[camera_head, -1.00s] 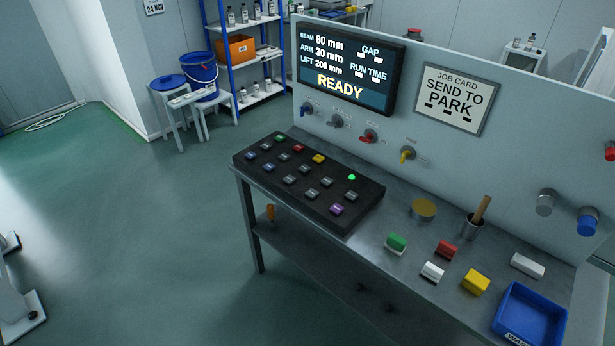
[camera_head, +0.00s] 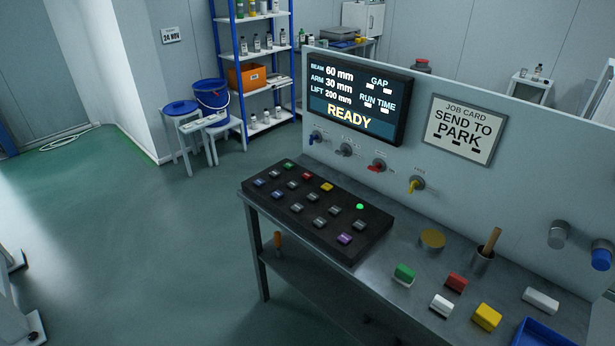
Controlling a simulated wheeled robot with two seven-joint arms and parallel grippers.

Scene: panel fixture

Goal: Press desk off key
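A black key desk (camera_head: 318,222) lies on the left part of the metal bench. It carries several small keys: a green key (camera_head: 288,167), a red key (camera_head: 307,175), a yellow key (camera_head: 327,187), a purple key (camera_head: 344,238), and several blue and grey ones. Key labels are too small to read, so I cannot tell which is the off key. A round green lamp (camera_head: 360,207) is lit near the desk's right end. The screen (camera_head: 357,101) above reads READY, with beam 60 mm, arm 30 mm, lift 200 mm.
The bench (camera_head: 395,268) also holds green, white, red and yellow blocks, a brass disc (camera_head: 432,238), a cup with a wooden handle (camera_head: 482,259) and a blue tray (camera_head: 545,333). The upright panel has coloured knobs and a job card (camera_head: 464,129) reading SEND TO PARK.

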